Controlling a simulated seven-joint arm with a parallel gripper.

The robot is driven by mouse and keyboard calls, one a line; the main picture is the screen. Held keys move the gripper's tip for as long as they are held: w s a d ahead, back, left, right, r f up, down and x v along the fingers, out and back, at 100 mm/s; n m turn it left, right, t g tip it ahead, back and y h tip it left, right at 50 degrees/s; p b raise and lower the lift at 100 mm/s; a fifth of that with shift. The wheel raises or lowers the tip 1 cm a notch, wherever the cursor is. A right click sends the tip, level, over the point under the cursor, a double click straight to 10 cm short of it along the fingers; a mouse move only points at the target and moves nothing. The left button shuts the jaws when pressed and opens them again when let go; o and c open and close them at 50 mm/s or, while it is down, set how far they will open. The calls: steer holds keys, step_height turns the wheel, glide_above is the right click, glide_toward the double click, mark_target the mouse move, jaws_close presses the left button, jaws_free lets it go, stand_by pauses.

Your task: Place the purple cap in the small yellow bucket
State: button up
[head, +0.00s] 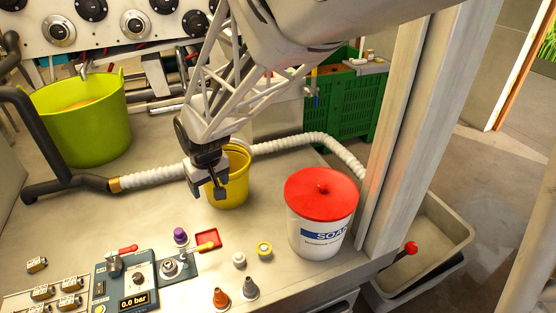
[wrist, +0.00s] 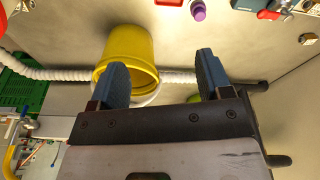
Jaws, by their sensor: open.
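The purple cap (head: 180,235) stands on the worktop in front of the small yellow bucket, near the red tray. In the wrist view the purple cap (wrist: 198,11) is at the top edge, partly cut off. The small yellow bucket (head: 236,190) stands upright on the worktop beside the white hose, partly hidden by my gripper. The yellow bucket (wrist: 128,45) also shows in the wrist view, beyond the left finger. My gripper (head: 221,190) is open and empty, above and in front of the bucket. Its two blue-grey fingers (wrist: 161,80) are spread apart in the wrist view.
A white bucket with a red lid (head: 322,215) stands right of the yellow bucket. A large lime-green tub (head: 85,120) is at the back left. A control box (head: 125,283), small bottles and a red tray (head: 208,240) occupy the front. A ribbed white hose (head: 290,143) crosses behind.

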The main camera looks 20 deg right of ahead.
steer(key=s+d+r+m, duration=0.1)
steer(key=s+d+r, duration=0.2)
steer(key=s, duration=0.5)
steer(key=s+d+r+m, duration=0.1)
steer(key=s+d+r, duration=0.3)
steer(key=s, duration=0.4)
steer(key=s+d+r+m, duration=0.1)
steer(key=s+d+r, duration=0.3)
steer(key=s, duration=0.4)
steer(key=shift+d+h, duration=0.3)
steer(key=shift+d, duration=0.05)
steer(key=shift+o, duration=0.8)
steer(key=shift+w, duration=0.1)
